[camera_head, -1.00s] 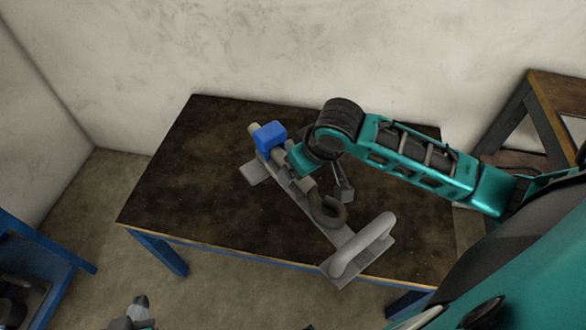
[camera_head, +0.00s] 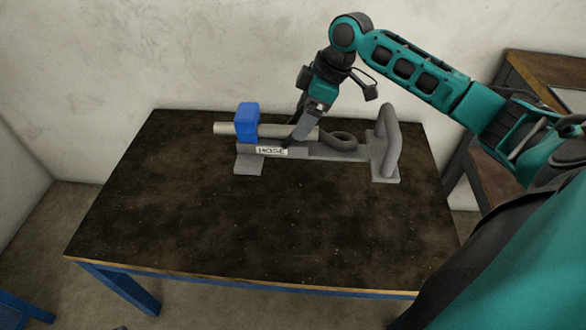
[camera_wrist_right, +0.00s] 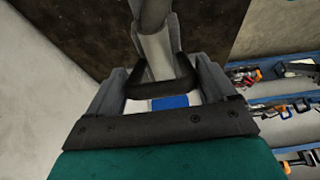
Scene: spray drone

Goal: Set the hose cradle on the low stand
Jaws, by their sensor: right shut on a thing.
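The hose cradle (camera_head: 330,154) is a long grey base with a "HOSE" label, a pale tube, a blue block (camera_head: 246,120) at its left end and a grey upright handle at its right end. It lies level over the back half of the dark table. I cannot tell whether it touches the top. My right gripper (camera_head: 298,136) comes down from above and is shut on the cradle near its middle. In the right wrist view its fingers (camera_wrist_right: 163,88) flank a dark bar and a grey tube. My left gripper is not in view. I cannot single out the low stand.
The dark table top (camera_head: 230,220) is bare in front of the cradle. A wood-topped piece of furniture (camera_head: 540,75) stands at the right. A pale wall is close behind. The right wrist view shows blue shelving (camera_wrist_right: 270,98) with tools.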

